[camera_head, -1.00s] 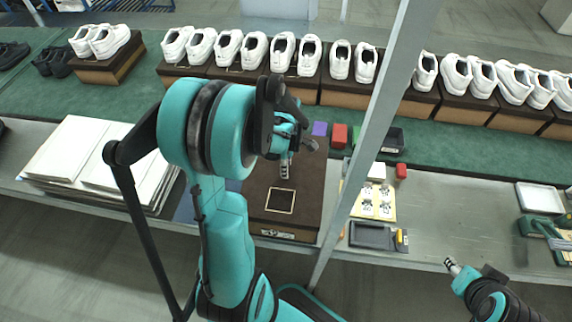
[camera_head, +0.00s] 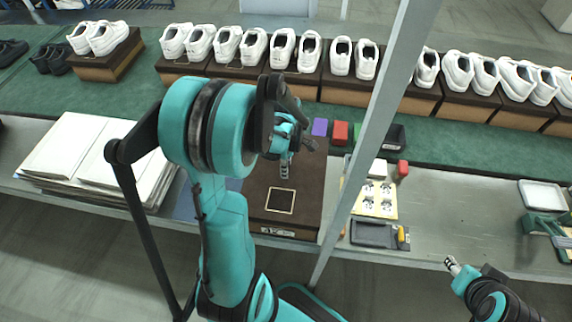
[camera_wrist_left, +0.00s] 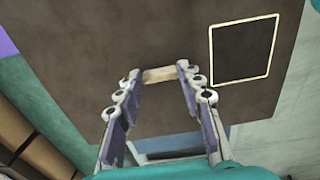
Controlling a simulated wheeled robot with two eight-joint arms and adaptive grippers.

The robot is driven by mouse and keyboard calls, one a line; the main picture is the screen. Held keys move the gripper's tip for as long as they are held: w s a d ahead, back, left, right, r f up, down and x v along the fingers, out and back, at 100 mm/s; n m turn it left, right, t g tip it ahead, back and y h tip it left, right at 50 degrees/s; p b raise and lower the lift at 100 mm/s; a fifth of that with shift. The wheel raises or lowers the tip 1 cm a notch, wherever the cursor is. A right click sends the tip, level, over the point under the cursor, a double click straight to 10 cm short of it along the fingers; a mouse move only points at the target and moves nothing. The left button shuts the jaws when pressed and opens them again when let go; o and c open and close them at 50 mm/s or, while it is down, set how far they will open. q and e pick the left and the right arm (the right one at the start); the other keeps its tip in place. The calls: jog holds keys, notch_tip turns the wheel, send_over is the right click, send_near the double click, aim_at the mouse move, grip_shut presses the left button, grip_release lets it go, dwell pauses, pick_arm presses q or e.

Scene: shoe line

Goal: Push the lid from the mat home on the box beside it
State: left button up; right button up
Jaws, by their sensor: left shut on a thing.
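The brown lid (camera_head: 258,200), with a pale-framed dark square on top, lies over the shoe box (camera_head: 310,236), whose front shows a label. I cannot tell whether the lid is fully seated. A blue mat (camera_head: 187,208) shows partly at the left, behind my arm. My left gripper (camera_head: 284,168) is down at the lid's top. In the left wrist view, the fingers (camera_wrist_left: 158,78) stand on either side of a tan piece on the brown lid (camera_wrist_left: 120,40), shut on it. My right gripper (camera_head: 452,265) is away at the lower right; its finger gap is unclear.
A stack of white sheets (camera_head: 75,150) lies left of the mat. A grey post (camera_head: 362,150) rises just right of the box. Beyond it are a card with fittings (camera_head: 378,200) and a dark tray (camera_head: 374,234). Coloured blocks (camera_head: 340,133) and a shoe row stand behind.

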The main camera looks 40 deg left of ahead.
pick_arm(q)
jog(key=o, duration=1.1)
notch_tip(320, 180, up, 12)
jog(key=shift+f, duration=0.1)
